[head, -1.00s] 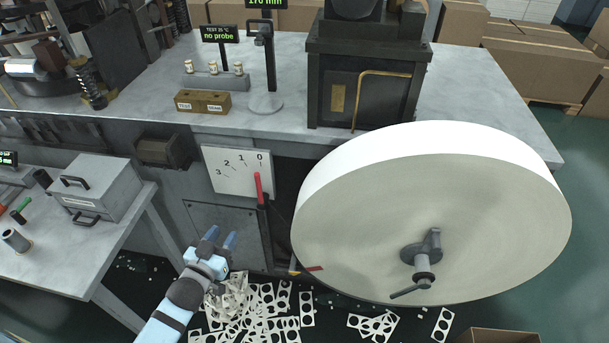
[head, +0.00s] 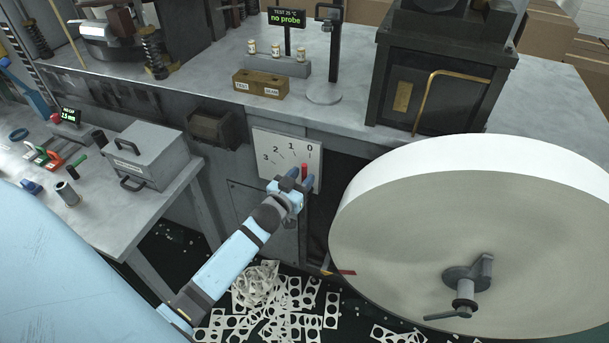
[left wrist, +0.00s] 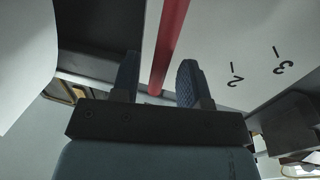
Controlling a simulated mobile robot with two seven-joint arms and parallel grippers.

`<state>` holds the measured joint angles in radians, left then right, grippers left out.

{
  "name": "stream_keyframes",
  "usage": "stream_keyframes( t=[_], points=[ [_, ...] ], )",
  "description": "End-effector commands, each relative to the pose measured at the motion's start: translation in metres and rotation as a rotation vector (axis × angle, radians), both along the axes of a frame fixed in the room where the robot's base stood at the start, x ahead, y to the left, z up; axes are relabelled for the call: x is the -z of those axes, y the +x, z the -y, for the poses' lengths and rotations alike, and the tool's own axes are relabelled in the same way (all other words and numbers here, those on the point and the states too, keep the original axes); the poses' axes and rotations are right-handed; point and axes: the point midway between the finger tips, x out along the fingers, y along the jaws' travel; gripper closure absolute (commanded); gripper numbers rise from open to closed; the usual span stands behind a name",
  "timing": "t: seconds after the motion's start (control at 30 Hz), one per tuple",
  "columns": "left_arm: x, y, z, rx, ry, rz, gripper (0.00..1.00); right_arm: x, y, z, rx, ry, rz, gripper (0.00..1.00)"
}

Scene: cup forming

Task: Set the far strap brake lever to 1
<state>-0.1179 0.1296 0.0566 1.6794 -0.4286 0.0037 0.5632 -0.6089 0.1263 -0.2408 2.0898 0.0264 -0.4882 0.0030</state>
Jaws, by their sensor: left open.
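The brake lever (head: 305,169) is a red bar in front of a white scale plate (head: 268,142) marked 0 to 3, below the bench edge. Its visible red end stands under the 0 mark, at the right of the scale. My left gripper (head: 299,178) is at the lever, its blue fingers open. In the left wrist view the red lever (left wrist: 170,40) runs between the two spread fingers of the left gripper (left wrist: 160,66), with gaps beside it. The lever's lower part is hidden by the gripper in the head view. My right gripper is out of view.
A large white reel (head: 470,240) stands close to the right of the lever. A side table with a grey box (head: 145,155) is at the left. Punched paper scraps (head: 275,305) lie on the floor below.

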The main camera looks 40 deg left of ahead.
Motion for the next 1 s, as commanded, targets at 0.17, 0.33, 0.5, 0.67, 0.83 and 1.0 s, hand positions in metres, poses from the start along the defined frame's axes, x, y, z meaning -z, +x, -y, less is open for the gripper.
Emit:
stream_keyframes(
  t=[0.17,0.33,0.5,0.67,0.83,1.0],
  points=[
    [0.0,0.014,0.0,0.0,0.0,0.0,0.59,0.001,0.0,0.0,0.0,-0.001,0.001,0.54],
    [0.0,0.016,0.0,0.0,0.0,-0.001,0.59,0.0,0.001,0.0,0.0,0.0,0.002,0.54],
    [0.0,0.016,0.0,0.0,-0.001,-0.001,0.66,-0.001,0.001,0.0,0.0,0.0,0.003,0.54],
    [0.0,0.016,0.0,0.0,0.0,0.0,1.0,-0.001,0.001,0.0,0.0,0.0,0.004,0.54],
    [0.0,0.016,-0.001,0.0,-0.004,0.0,1.0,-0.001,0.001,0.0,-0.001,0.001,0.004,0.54],
    [-0.002,0.013,-0.012,0.0,-0.111,0.025,1.0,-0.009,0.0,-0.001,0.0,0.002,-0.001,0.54]
  ],
)
